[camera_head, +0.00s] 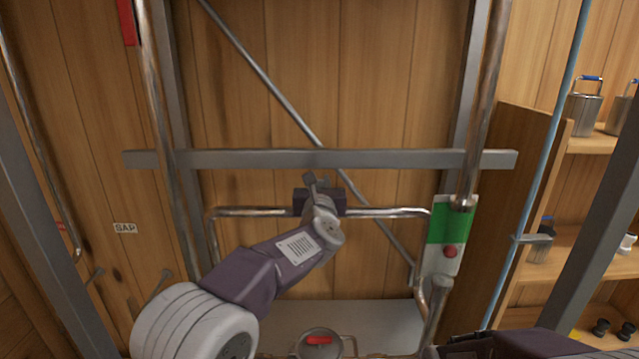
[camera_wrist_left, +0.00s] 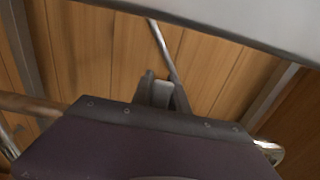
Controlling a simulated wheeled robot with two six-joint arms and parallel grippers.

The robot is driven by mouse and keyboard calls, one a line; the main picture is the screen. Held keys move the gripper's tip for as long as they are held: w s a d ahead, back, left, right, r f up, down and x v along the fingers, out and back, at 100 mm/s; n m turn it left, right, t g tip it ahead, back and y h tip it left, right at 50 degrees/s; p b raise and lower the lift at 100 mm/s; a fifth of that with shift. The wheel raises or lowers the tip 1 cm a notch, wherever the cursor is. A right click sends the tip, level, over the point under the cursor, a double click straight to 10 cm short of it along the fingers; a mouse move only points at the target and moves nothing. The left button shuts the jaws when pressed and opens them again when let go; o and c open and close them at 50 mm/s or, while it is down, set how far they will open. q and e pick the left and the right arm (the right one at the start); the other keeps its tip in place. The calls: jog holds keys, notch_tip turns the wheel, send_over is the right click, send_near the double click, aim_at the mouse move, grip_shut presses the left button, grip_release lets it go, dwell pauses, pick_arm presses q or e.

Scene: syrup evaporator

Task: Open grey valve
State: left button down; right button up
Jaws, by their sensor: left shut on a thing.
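My left gripper (camera_head: 318,182) is in the middle of the head view, in front of a horizontal metal pipe (camera_head: 255,212). In the left wrist view its two dark fingers (camera_wrist_left: 162,95) are closed around a small grey piece (camera_wrist_left: 161,92), which looks like the handle of the grey valve. The gripper and wrist hide most of the valve body in the head view, so the handle's angle cannot be told. My right gripper is not in view; only a dark part of my arm shows at the bottom right.
A grey crossbar (camera_head: 400,158) runs just above the gripper between metal posts. A green and white box (camera_head: 447,235) with a red button stands to the right. A red-handled lid (camera_head: 319,343) is below. Shelves (camera_head: 590,145) with metal cans are at the far right.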

pick_arm(q)
jog(key=shift+d, duration=0.15)
dwell(0.6)
jog(key=d+m, duration=0.2)
jog(key=m, duration=0.1)
jog(key=shift+d+f, duration=0.1)
jog(key=shift+d, duration=0.05)
jog(key=shift+d+f+m, duration=0.35)
jog(key=shift+d+m, duration=0.3)
jog(key=shift+m, duration=0.35)
jog(key=shift+d+f+m, duration=0.3)
jog(key=shift+d+m, duration=0.3)
jog(key=shift+m, duration=0.4)
jog(key=c, duration=1.3)
grip_release()
jog(key=shift+s+d, duration=0.1)
jog(key=shift+s, duration=0.05)
